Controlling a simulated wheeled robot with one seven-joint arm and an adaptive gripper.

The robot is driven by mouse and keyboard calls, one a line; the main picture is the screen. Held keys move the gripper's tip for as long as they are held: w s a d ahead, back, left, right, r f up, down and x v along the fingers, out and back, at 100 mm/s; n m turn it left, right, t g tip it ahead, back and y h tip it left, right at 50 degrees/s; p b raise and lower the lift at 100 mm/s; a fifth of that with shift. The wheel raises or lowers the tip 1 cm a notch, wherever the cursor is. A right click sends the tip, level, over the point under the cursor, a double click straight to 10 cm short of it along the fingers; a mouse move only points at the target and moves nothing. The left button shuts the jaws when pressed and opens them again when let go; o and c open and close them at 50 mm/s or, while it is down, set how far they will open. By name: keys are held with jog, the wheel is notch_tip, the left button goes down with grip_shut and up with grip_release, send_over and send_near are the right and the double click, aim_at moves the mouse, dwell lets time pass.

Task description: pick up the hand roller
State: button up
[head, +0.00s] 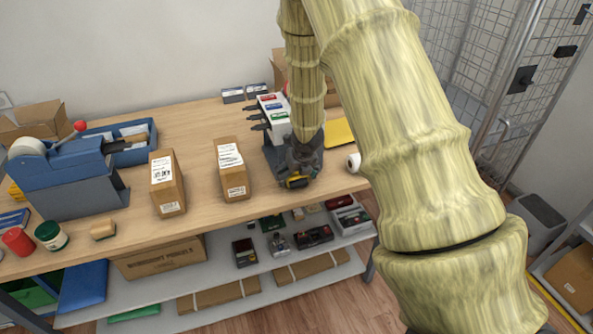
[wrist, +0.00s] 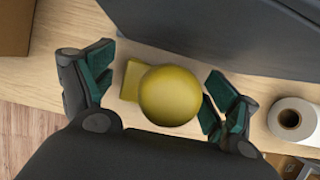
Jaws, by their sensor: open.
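A yellow thing with a round knob (wrist: 168,96) and a flat block beside it stands on the wooden counter; I take it to be the hand roller, though its lower part is hidden. In the head view only a small yellow patch (head: 297,182) of it shows under my gripper. My gripper (wrist: 158,92) is open, pointing down, with one finger on each side of the yellow knob. A gap shows on both sides in the wrist view. In the head view my gripper (head: 301,165) is near the counter's front edge.
A dark grey stand with coloured-label cards (head: 272,117) is close behind my gripper. The counter's front edge (wrist: 40,108) is close.

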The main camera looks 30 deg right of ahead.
jog(key=c, duration=1.2)
jog(key=shift+r, duration=0.1)
